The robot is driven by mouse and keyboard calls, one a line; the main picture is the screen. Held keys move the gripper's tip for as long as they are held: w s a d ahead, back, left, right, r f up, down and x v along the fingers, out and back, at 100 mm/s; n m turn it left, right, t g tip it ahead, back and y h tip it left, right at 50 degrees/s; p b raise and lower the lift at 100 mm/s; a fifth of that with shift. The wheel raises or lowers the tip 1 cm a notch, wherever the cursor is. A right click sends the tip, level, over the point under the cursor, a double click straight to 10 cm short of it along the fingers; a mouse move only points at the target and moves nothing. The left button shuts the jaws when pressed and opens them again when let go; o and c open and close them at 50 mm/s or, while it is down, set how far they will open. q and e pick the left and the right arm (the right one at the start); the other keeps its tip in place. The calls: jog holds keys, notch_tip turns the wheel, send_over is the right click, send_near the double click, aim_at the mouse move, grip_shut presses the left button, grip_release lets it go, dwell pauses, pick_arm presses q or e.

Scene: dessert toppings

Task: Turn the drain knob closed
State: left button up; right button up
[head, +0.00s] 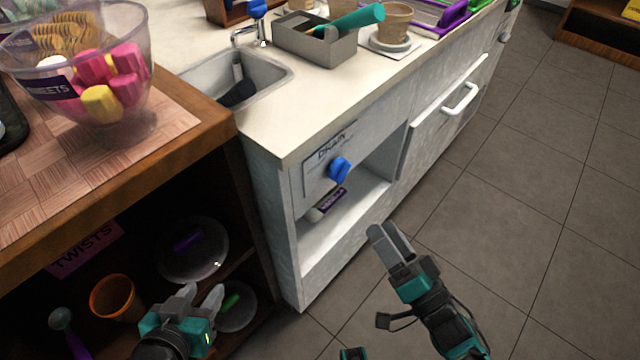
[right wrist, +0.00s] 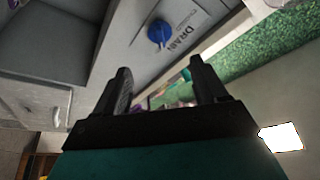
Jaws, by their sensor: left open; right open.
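The blue drain knob (head: 340,170) sits on a grey panel marked DRAIN (head: 328,160) on the front of the white counter, below the sink. It also shows in the right wrist view (right wrist: 159,33), beyond the fingers and a little above the gap between them. My right gripper (head: 388,240) is open and empty, in front of the counter, below and to the right of the knob and apart from it. My left gripper (head: 202,298) is open and empty at the lower left, in front of the wooden unit's shelves. The knob's exact turn angle is hard to read.
The sink (head: 262,72) holds a dark item. An open shelf below the panel holds a purple-labelled tube (head: 327,204). A white drawer handle (head: 461,99) sticks out to the right. A sweets bowl (head: 130,125) stands on the wooden counter. The tiled floor (head: 540,230) at right is clear.

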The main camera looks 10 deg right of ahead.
aim_at(346, 176)
jog(key=b+x, duration=0.1)
jog(key=x, duration=1.2)
jog(key=shift+d, duration=0.1)
jog(key=shift+s, duration=0.1)
jog(key=c, duration=1)
jog(key=shift+c, duration=0.2)
